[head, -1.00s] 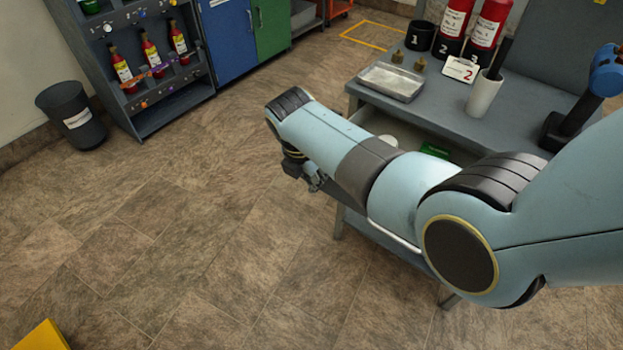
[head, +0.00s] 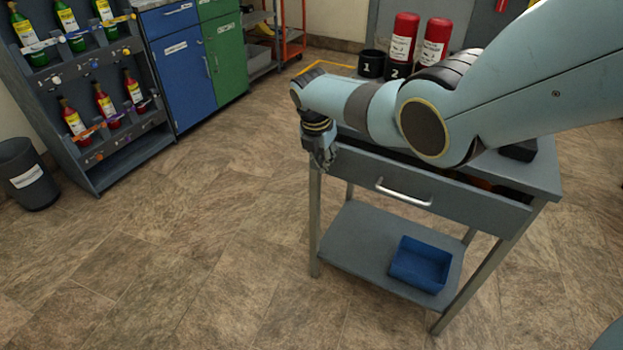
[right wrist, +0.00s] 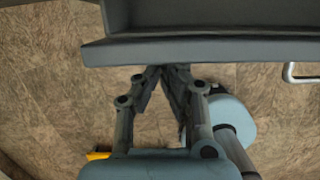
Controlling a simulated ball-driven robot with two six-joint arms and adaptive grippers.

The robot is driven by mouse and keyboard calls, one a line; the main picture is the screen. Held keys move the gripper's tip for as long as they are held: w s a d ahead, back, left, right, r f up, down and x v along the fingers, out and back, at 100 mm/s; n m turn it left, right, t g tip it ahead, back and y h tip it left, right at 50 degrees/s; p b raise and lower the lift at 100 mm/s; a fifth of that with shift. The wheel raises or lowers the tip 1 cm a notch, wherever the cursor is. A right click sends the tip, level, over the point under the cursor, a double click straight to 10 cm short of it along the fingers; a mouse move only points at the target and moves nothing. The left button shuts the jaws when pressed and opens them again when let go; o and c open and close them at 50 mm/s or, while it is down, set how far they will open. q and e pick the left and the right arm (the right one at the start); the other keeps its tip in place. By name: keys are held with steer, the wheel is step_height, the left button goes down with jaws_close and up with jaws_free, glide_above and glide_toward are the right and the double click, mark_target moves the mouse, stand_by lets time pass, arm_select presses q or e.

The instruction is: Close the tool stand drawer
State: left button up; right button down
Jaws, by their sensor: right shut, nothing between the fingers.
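The grey tool stand (head: 540,180) stands at the right in the head view. Its drawer (head: 460,200) is partly open, with a narrow dark gap behind the front panel. A silver bar handle (head: 404,192) is on that panel; it also shows at the right edge of the right wrist view (right wrist: 302,79). My right gripper (head: 322,158) is shut and empty at the left end of the drawer front. In the right wrist view its fingertips (right wrist: 168,70) are at the panel's lower edge; contact is unclear. My right arm hides much of the stand top. My left gripper is out of view.
A blue bin (head: 420,265) sits on the stand's lower shelf. Red cylinders (head: 404,38) stand behind my arm. A bottle rack (head: 100,150), cabinets (head: 180,65) and a black waste bin (head: 28,175) are at the left. The floor before the stand is clear.

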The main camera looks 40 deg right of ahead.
steer(key=shift+w+d, duration=0.3)
steer(key=shift+d, duration=0.45)
